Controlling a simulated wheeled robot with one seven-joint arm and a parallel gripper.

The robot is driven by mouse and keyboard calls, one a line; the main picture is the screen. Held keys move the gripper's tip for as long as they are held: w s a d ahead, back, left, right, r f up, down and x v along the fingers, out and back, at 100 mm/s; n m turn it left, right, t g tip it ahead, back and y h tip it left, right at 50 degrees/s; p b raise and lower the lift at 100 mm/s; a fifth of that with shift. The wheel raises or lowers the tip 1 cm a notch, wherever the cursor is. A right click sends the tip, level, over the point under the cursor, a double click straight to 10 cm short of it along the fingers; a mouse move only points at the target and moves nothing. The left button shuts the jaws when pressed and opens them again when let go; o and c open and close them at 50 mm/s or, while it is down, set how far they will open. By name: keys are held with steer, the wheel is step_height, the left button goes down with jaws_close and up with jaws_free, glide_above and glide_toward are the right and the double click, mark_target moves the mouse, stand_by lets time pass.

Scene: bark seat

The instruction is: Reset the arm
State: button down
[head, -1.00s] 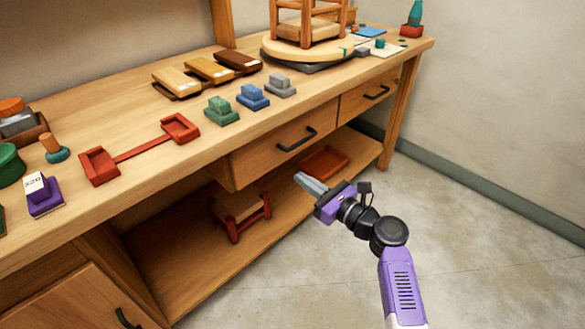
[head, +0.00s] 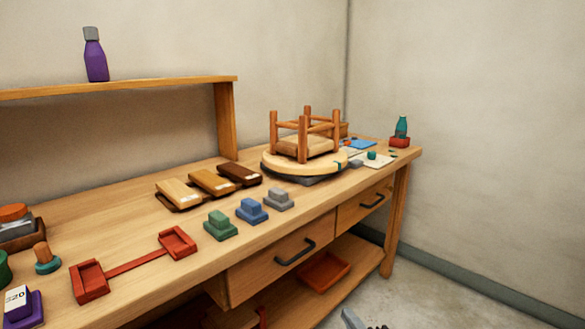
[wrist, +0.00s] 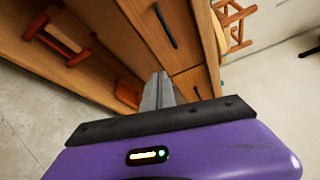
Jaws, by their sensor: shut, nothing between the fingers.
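My gripper (wrist: 157,92) is shut and empty in the wrist view. Its grey fingers lie together in front of the purple gripper body. It is in front of the workbench's drawers, with the open lower shelf to the left in that view. In the head view only a small grey part of my gripper (head: 350,318) shows at the bottom edge, low in front of the bench. The rest of the arm is out of that view.
The workbench (head: 135,232) holds a small upturned stool (head: 305,144) on a round board, sanding blocks (head: 252,210), wood samples (head: 213,183) and a red clamp-like frame (head: 130,263). A red tray (head: 322,272) lies on the lower shelf. Floor at the right (head: 425,303) is clear.

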steer(key=s+d+f+n+t+h, duration=0.15)
steer(key=s+d+n, duration=0.3)
steer(key=s, duration=0.65)
steer(key=s+d+n+h, duration=0.3)
steer(key=s+n, duration=0.2)
steer(key=s, duration=0.6)
steer(key=s+a+r+n+g, duration=0.1)
steer(key=s+r+n, duration=0.25)
steer(key=s, duration=0.95)
steer(key=s+r+n+g, duration=0.2)
steer(key=s+r+n, duration=0.15)
steer(key=s, duration=1.05)
step_height(320, 180, up, 14)
steer(key=p, duration=1.5)
steer(key=shift+n+h, duration=0.35)
